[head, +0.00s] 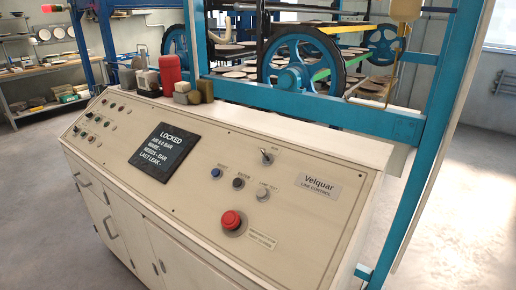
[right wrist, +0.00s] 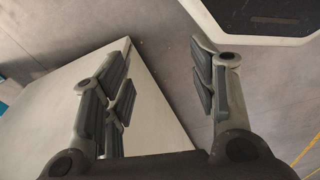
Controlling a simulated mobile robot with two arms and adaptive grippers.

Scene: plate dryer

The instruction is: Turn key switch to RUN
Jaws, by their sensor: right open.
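The key switch (head: 266,155) is a small dark and silver piece at the upper right of the sloped beige control panel (head: 190,195) in the head view. A small label sits just above it, too small to read surely. The screen (head: 163,149) on the panel reads LOCKED. My right gripper (right wrist: 162,65) is open and empty in the right wrist view, its two fingers wide apart. The key switch does not show there. Neither gripper shows in the head view, so the right gripper's distance from the key switch cannot be told.
A red mushroom button (head: 231,219), blue button (head: 216,173), black button (head: 238,184) and pale button (head: 263,194) lie near the key switch. A blue frame (head: 310,106) rises behind the panel. In the right wrist view, a pale flat surface (right wrist: 155,115) lies beyond the fingers.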

